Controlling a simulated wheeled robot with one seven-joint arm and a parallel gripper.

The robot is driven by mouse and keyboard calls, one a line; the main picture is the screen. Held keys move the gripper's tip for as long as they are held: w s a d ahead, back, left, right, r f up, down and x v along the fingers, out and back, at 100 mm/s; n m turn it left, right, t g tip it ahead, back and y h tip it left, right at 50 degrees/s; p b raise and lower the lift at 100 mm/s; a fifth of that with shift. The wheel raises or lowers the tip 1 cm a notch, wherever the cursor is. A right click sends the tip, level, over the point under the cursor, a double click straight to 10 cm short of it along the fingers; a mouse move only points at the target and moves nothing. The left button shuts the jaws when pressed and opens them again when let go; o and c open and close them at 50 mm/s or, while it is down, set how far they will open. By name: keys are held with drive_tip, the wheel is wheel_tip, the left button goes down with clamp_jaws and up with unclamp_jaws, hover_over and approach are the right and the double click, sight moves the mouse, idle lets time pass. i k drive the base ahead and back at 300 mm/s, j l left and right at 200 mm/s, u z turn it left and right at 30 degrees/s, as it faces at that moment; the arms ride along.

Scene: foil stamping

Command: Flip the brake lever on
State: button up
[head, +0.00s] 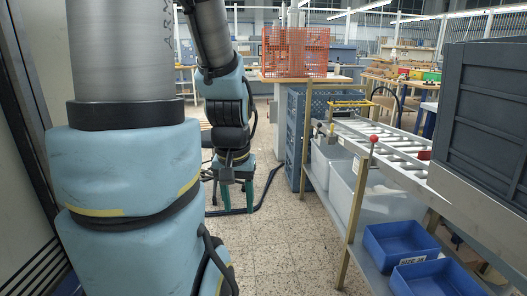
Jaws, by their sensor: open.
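A brake lever with a red ball knob (373,138) stands up at the near left side of the roller conveyor (392,152), right of the picture's middle. Its lower part runs into line with a yellowish post, so where the lever ends is hard to tell. My gripper (237,176) hangs at the end of my arm, left of the lever and well apart from it. It points down over the open floor.
A grey crate (487,110) stands on the conveyor at right. Blue bins (402,246) and translucent tubs (375,200) sit on the shelf below. A blue crate stack (297,140) and an orange mesh crate (295,52) stand behind. Speckled floor (285,245) is clear between arm and conveyor.

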sight(319, 124)
drive_tip(key=i+u, duration=0.4)
drive_tip(key=i, duration=2.8)
drive_tip(key=z, duration=0.05)
